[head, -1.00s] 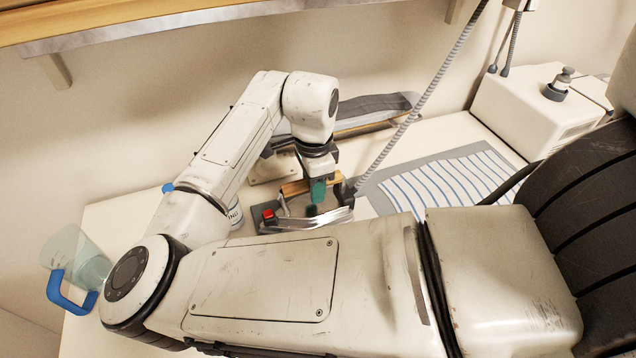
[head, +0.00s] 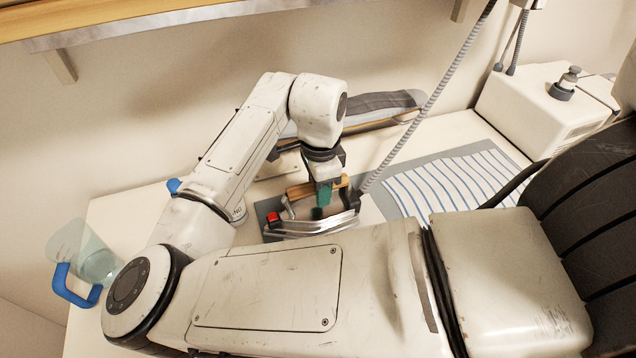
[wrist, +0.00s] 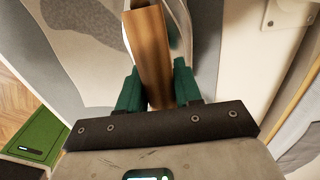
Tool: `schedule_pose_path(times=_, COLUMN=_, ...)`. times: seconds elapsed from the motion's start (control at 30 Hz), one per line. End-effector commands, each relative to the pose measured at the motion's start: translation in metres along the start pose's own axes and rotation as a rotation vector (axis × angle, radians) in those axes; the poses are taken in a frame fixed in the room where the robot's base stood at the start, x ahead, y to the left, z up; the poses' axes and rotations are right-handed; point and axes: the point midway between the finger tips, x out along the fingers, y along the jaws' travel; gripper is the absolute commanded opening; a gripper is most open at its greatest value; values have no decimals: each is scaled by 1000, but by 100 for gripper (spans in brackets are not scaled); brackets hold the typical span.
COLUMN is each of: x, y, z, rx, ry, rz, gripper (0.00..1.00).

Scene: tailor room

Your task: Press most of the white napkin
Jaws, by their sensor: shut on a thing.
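An iron (head: 315,222) with a wooden handle, a metal body and a red button sits low at the worktop, at the left part of a grey mat (head: 388,200). My gripper (head: 324,192) is shut on its wooden handle from above. In the wrist view the green fingertips (wrist: 159,85) close on both sides of the handle (wrist: 151,52). A plain pale patch (head: 369,209), perhaps the white napkin, shows just right of the iron. My arm hides much of it, and I cannot tell whether the iron touches it.
A white cloth with blue stripes (head: 455,182) lies on the mat's right part. A small ironing board (head: 375,112) stands behind. A blue-handled clear jug (head: 75,285) is at left, a white station (head: 535,112) at right. A grey hose (head: 430,100) rises from the iron.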

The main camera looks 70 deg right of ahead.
Motion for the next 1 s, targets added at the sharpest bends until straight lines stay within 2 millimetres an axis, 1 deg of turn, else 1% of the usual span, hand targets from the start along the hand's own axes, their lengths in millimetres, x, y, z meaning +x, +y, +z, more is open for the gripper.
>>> schedule_pose_path(times=0.13, x=-2, y=5, z=0, rx=1, ry=3, rz=-2, gripper=0)
schedule_pose_path(times=1.0, x=-2, y=37, z=0, rx=1, ry=2, rz=-2, gripper=0)
